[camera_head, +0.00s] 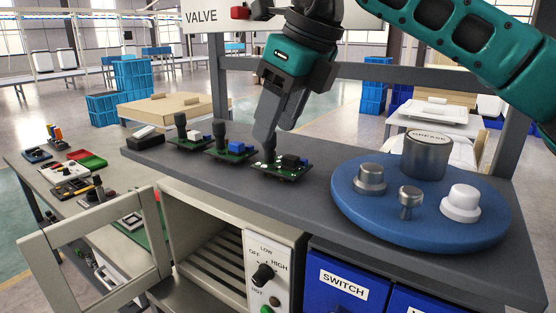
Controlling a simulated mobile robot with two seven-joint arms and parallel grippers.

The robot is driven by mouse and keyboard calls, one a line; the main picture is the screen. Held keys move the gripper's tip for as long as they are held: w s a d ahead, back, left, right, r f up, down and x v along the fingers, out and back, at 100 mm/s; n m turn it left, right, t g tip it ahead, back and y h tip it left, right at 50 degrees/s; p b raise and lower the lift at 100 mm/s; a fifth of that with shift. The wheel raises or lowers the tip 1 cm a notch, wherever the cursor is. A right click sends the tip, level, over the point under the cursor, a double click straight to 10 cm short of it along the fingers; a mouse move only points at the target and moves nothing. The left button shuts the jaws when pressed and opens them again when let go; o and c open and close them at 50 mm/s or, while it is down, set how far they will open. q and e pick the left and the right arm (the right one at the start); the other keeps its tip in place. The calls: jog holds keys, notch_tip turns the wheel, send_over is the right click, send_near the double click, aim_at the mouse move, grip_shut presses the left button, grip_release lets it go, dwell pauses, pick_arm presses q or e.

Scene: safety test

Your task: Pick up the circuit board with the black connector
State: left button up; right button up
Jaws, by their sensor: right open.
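Three green circuit boards stand in a row on the grey bench top. The nearest board (283,172) carries a black block and a blue part. The middle board (235,152) and the far-left board (188,143) each carry a tall black cylinder and a blue part. I cannot tell for certain which black part is the connector. My right gripper (274,132) comes down from above, just over the nearest board, and hides part of it. It is open and holds nothing that I can see. My left gripper is out of view.
A blue round tray (400,228) holds a grease can (427,157) and several metal and white knobs to the right. A cabinet with an open door (97,250) and a dial panel (268,275) stands below. A side table (60,200) holds small parts.

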aim_at(271, 162)
jog(key=x, duration=0.4)
jog(key=shift+c, duration=0.4)
jog(key=shift+r, duration=0.1)
grip_shut()
